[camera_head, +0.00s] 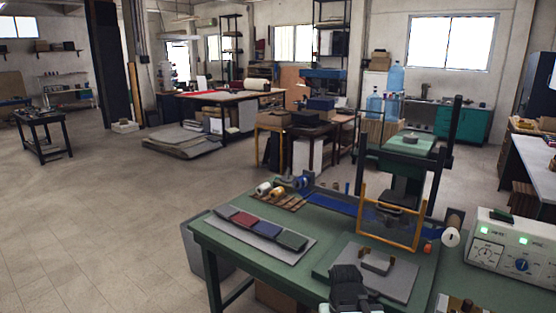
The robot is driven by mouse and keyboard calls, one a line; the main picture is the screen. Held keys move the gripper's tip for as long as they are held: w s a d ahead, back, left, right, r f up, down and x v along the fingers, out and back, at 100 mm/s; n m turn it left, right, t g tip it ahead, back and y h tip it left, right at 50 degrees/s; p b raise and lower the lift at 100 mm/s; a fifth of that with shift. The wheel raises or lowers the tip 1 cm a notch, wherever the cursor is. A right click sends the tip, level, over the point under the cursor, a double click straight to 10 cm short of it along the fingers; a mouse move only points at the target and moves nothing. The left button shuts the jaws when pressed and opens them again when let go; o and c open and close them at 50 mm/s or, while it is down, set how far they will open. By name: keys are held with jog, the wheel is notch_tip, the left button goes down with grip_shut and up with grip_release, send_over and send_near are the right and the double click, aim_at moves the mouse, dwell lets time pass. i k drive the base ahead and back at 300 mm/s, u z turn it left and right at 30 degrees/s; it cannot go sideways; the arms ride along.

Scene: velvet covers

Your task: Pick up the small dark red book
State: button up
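A row of small flat books lies on a grey board (262,249) on the green-topped table. At the left end is a small dark red book (228,212). Beside it lies a redder one (244,219), then a blue one (267,230) and a dark green one (292,240). The two red ones are close in shade at this size. A black jointed part at the bottom centre, which looks like my gripper (348,283), is right of and nearer than the row, apart from the books. Its fingers cannot be made out.
Spools (277,191) lie behind the books. A control box (512,250) stands at right.

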aim_at(248, 221)
jog(key=u, duration=0.35)
jog(key=i, duration=0.75)
jog(key=u, duration=1.3)
jog(key=i, duration=1.75)
jog(key=u, duration=0.2)
jog(key=i, duration=1.85)
jog(key=z, duration=0.85)
jog(key=k, duration=0.85)
jog(key=z, duration=0.1)
jog(key=i, duration=0.95)
jog(key=u, duration=0.05)
